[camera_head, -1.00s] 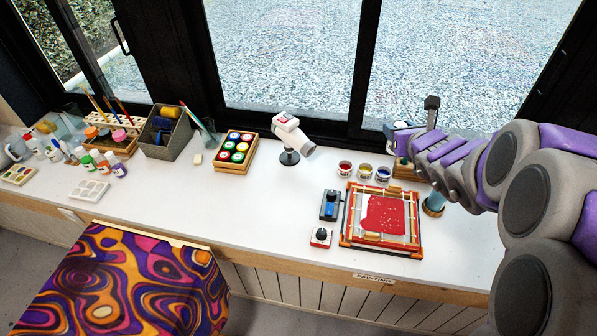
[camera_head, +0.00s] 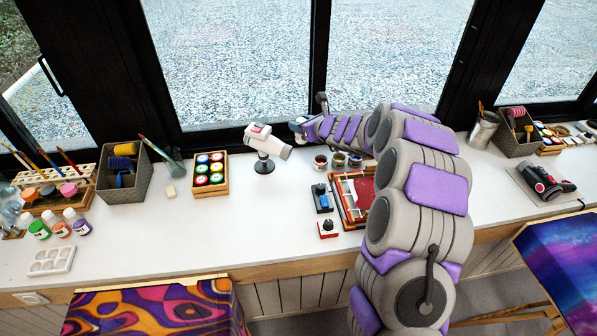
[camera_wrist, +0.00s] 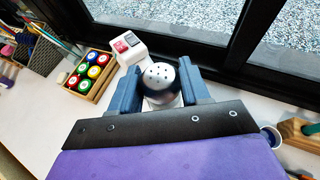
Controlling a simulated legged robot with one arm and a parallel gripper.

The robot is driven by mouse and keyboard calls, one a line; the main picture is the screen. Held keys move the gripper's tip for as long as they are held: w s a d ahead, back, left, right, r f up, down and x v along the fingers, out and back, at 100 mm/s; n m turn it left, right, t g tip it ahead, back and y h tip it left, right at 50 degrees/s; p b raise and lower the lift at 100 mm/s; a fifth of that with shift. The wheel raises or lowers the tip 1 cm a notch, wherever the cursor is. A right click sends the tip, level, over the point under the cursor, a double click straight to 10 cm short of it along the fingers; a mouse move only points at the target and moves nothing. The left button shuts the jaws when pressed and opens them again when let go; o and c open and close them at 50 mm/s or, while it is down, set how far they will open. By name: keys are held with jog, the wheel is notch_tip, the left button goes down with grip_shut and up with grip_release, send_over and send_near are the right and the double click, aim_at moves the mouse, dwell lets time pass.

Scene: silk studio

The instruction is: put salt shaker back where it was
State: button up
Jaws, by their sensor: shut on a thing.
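The salt shaker (camera_wrist: 158,77) shows in the wrist view with its rounded, shiny metal cap full of small holes facing the camera. My gripper (camera_wrist: 160,86) is shut on it, one blue-grey jaw on each side. Its lower body is mostly hidden behind the cap and jaws. In the head view my gripper (camera_head: 298,125) is over the back of the white bench, just right of a white dryer-like device. The shaker cannot be made out clearly there.
The white device (camera_head: 268,140) stands close left of my gripper, with a crate of colored jars (camera_head: 210,191) farther left. Paint cups (camera_head: 320,163) and a red screen frame (camera_head: 340,206) are nearby. The window (camera_head: 240,65) is behind. Clear bench (camera_head: 130,225) lies front left.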

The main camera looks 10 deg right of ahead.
jog(key=f, duration=0.1)
jog(key=w+d+f, duration=0.1)
jog(key=f, duration=0.1)
jog(key=w+d+f, duration=0.1)
jog(key=shift+w+d+f, duration=0.1)
jog(key=shift+w+f, duration=0.15)
jog(key=shift+f, duration=0.05)
notch_tip(320, 180, down, 14)
jog(key=b, duration=0.3)
jog(key=shift+r+b, duration=0.1)
jog(key=shift+b, duration=0.2)
jog(key=shift+w, duration=0.45)
jog(key=shift+b+x, duration=0.55)
jog(key=shift+x, duration=1.05)
jog(key=shift+a, duration=0.25)
jog(key=o, duration=1.2)
